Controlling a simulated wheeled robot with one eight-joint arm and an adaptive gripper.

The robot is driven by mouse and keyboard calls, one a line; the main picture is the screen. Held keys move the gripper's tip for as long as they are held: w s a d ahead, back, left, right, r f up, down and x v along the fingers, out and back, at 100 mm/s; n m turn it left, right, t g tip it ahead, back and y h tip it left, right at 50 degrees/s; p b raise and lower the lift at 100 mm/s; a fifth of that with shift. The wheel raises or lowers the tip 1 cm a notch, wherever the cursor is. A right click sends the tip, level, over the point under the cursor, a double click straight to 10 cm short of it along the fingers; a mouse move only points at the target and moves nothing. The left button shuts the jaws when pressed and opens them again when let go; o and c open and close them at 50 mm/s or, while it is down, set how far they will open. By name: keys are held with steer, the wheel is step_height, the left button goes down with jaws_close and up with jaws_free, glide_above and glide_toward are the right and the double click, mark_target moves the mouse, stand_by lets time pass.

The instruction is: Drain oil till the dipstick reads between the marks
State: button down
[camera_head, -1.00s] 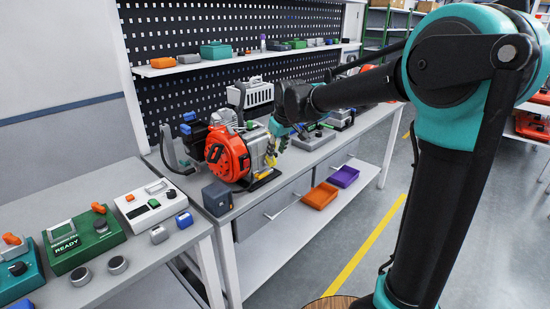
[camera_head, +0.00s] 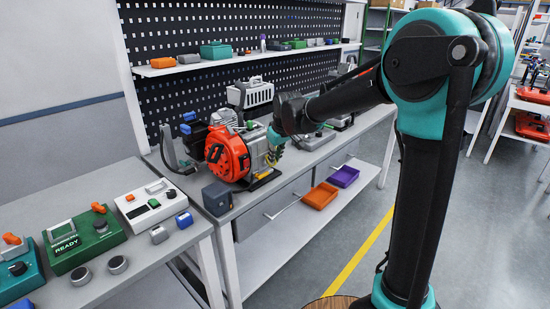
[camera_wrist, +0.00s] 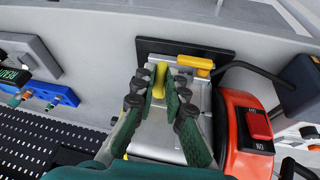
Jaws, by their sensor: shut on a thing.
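The engine (camera_head: 228,155), with a round orange-red cover and a grey metal body, stands on the grey workbench. In the wrist view its red housing (camera_wrist: 235,120) with a switch is at the right, beside the metal block. My gripper (camera_wrist: 160,86) is at the engine's right side in the head view (camera_head: 275,152). Its green fingers are closed around a small upright yellow piece (camera_wrist: 160,75). I cannot tell whether this is the dipstick or a drain part. A second yellow-orange piece (camera_wrist: 195,62) lies just right of the fingertips. No oil or dipstick marks can be read.
A dark block (camera_head: 218,197) stands at the bench's front left corner. A green box reading READY (camera_head: 84,238) and a white box (camera_head: 151,204) sit on the left table. Orange (camera_head: 320,195) and purple (camera_head: 344,176) trays lie on the lower shelf.

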stand_by(0.3)
steer(key=s+d+r, duration=0.1)
steer(key=d, duration=0.1)
steer(key=s+d+r, duration=0.1)
steer(key=s+r, duration=0.1)
steer(key=shift+d+r, duration=0.25)
steer(key=shift+d, duration=0.15)
steer(key=c, duration=1.6)
jaws_free()
steer(key=v, duration=1.2)
steer(key=shift+s+f, duration=0.1)
